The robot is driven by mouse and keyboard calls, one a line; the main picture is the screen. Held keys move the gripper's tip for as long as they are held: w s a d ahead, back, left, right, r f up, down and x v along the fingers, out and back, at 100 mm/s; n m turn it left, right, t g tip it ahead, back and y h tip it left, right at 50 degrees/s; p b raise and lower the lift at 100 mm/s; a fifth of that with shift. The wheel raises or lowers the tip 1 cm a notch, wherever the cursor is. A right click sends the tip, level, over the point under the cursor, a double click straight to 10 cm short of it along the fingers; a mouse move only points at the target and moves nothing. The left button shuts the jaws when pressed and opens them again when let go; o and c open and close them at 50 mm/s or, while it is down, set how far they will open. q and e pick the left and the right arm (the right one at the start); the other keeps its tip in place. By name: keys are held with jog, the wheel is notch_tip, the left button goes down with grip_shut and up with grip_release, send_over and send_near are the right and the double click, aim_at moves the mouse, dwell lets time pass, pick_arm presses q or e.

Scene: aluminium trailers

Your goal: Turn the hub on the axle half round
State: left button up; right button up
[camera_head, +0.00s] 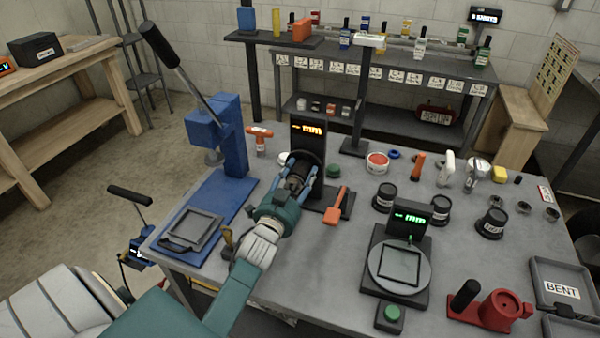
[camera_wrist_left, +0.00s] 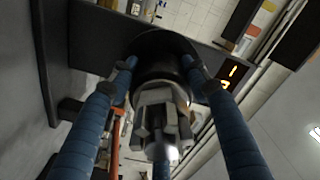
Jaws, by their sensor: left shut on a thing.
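The hub (camera_head: 297,179) is a dark round part on the axle, in front of a dark upright stand (camera_head: 308,133) with a lit orange display. My left gripper (camera_head: 304,169) is shut on the hub, its blue fingers along its sides. In the left wrist view the hub (camera_wrist_left: 160,80) sits between the fingertips, with a dark ring behind and a grey metal end facing the camera. Most of the axle is hidden behind the hub and fingers. My right gripper is in neither view.
A blue lever press (camera_head: 235,135) stands left of the stand. An orange-handled tool (camera_head: 336,209) lies close to the right of the gripper. A gauge with a round plate (camera_head: 376,268), black cups and a red fixture (camera_head: 497,311) fill the right of the table.

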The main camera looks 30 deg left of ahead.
pick_arm(q)
jog(key=n+p, duration=0.1)
jog(key=n, duration=0.2)
jog(key=shift+a, duration=0.15)
jog(key=shift+n, duration=0.4)
jog(key=shift+s+f, duration=0.1)
jog(key=shift+f, duration=0.15)
jog(key=o, duration=1.1)
jog(key=shift+o, duration=0.2)
jog(key=shift+s, duration=0.35)
jog(key=v, duration=1.1)
jog(key=shift+s, duration=0.15)
